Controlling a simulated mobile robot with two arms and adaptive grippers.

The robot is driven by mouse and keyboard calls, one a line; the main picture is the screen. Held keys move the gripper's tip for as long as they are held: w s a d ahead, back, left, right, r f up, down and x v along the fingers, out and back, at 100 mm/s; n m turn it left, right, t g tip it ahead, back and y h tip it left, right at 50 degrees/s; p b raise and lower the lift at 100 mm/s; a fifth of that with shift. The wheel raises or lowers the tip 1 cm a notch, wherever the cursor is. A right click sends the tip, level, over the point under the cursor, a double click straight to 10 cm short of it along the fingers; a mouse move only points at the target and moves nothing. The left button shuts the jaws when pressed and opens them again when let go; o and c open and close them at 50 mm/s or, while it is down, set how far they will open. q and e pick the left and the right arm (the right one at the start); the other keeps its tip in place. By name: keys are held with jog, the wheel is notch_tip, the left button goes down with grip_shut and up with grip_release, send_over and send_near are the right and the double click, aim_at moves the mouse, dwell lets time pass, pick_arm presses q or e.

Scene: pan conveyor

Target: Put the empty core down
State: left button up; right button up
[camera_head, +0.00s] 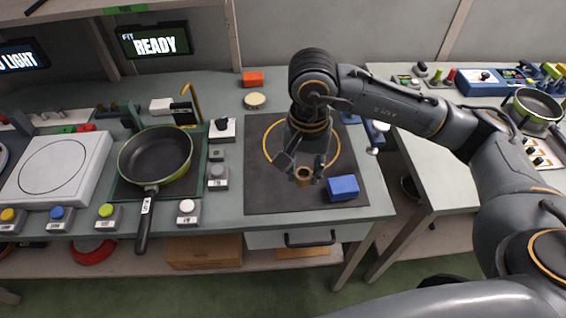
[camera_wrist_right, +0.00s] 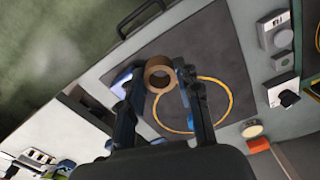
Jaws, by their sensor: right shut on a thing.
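The empty core (camera_head: 304,176) is a small brown cardboard ring between the fingertips of my right gripper (camera_head: 302,172). In the right wrist view the core (camera_wrist_right: 160,74) shows its open hole, with the fingers (camera_wrist_right: 160,90) closed on its two sides. It is over the dark mat (camera_head: 262,190), near the front part of the yellow circle (camera_wrist_right: 220,115) marked there. I cannot tell whether the core touches the mat. My left gripper is not in view.
A blue block (camera_head: 343,187) lies on the mat just right of the core. A green pan (camera_head: 155,158) sits on a stand to the left, its handle over the front edge. An orange block (camera_head: 252,79) and a cream disc (camera_head: 255,100) are behind the mat. The mat's left part is clear.

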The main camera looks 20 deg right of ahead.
jog(key=w+a+f+p, duration=0.2)
jog(key=w+f, duration=0.1)
jog(key=w, duration=0.3)
send_over(273, 179)
jog(key=s, duration=0.1)
notch_tip(273, 179, down, 4)
jog(key=shift+d+f+p, duration=0.1)
jog(key=shift+p, duration=0.3)
jog(key=shift+w+f, duration=0.4)
jog(key=shift+f, duration=0.05)
notch_tip(273, 179, down, 3)
jog(key=shift+w+p, duration=0.1)
jog(key=shift+p, duration=0.8)
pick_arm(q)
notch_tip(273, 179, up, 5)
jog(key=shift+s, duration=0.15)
pick_arm(e)
jog(key=shift+f, duration=0.25)
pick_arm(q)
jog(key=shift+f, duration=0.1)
pick_arm(e)
jog(key=shift+f+b, duration=0.2)
jog(key=shift+b, duration=0.1)
jog(key=o, duration=0.9)
jog(key=shift+r, duration=0.1)
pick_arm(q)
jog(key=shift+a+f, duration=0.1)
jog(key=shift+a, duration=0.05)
